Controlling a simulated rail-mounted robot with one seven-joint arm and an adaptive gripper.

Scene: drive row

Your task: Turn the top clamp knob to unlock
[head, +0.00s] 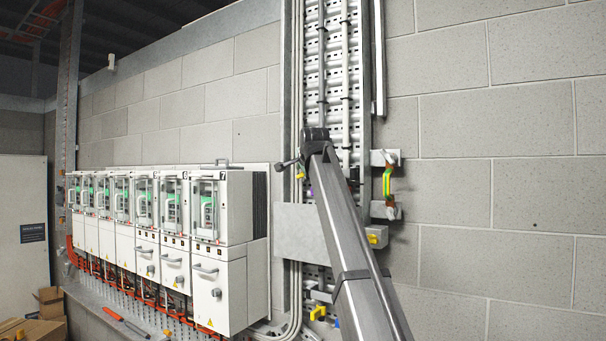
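I cannot make out a gripper with fingers. A grey bar with a dark rounded top end rises diagonally in front of the column, left of the clamps, and hides part of it.
A row of several white drive cabinets (222,278) with handles lines the wall at left. A grey plate (298,232) and a dark lever with a ball end (285,164) are by the column. A yellow piece (377,237) sits below the clamps. Bare block wall is at right.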

